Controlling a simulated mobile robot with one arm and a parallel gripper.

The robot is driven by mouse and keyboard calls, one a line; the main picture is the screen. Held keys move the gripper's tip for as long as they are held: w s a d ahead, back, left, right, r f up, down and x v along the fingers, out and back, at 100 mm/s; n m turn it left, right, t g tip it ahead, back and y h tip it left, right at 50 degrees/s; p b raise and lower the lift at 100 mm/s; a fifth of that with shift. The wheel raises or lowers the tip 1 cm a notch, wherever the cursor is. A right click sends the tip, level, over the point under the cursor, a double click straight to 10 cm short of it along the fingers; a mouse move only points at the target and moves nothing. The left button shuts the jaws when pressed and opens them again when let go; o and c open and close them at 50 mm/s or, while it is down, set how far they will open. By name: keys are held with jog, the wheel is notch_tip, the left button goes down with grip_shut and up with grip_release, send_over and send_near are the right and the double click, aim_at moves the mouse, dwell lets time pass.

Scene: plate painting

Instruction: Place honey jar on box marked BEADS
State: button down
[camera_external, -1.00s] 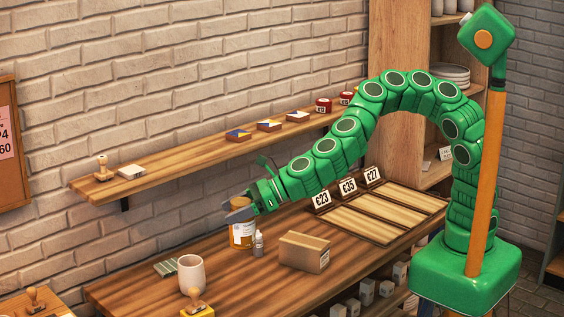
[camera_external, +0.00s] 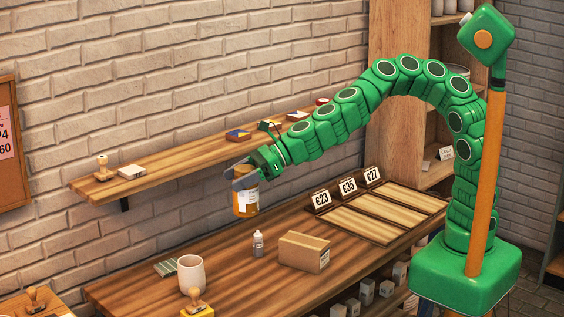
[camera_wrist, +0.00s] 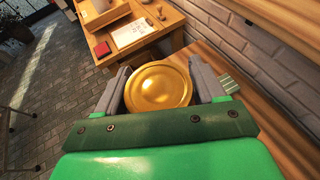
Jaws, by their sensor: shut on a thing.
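The honey jar (camera_external: 247,202) is amber with a pale label and a gold lid. My gripper (camera_external: 240,177) is shut on it near the lid and holds it upright in the air above the table. In the wrist view the round gold lid (camera_wrist: 158,87) sits between the two grey fingers. A brown cardboard box (camera_external: 303,252) stands on the table, below and to the right of the jar. It has a small mark on its side, too small to read, so I cannot tell if it says BEADS.
A small white bottle (camera_external: 258,243) stands left of the box. A pale cup (camera_external: 191,274) and a green striped piece (camera_external: 167,268) are farther left. Price signs (camera_external: 348,187) and a slatted tray (camera_external: 365,219) are at right. A wall shelf (camera_external: 190,157) runs behind the jar.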

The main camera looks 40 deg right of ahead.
jog(key=d+n+g+y, duration=0.1)
jog(key=d+n+g, duration=0.45)
jog(key=d, duration=0.95)
jog(key=s+d+n+g, duration=0.25)
jog(key=s+d, duration=0.25)
jog(key=d, duration=0.5)
jog(key=s+d+n+g, duration=0.25)
jog(key=s+d, duration=0.25)
jog(key=d, duration=0.4)
jog(key=w+a+f, duration=0.4)
jog(key=w+f, duration=0.1)
jog(key=f, duration=0.4)
jog(key=w+a+f, duration=0.5)
jog(key=f, duration=0.4)
jog(key=shift+w+a+f+m+h, duration=0.15)
jog(key=shift+w+f+m+h, duration=0.15)
jog(key=shift+m+h, duration=0.15)
jog(key=shift+g, duration=0.25)
jog(key=shift+c, duration=0.5)
grip_release()
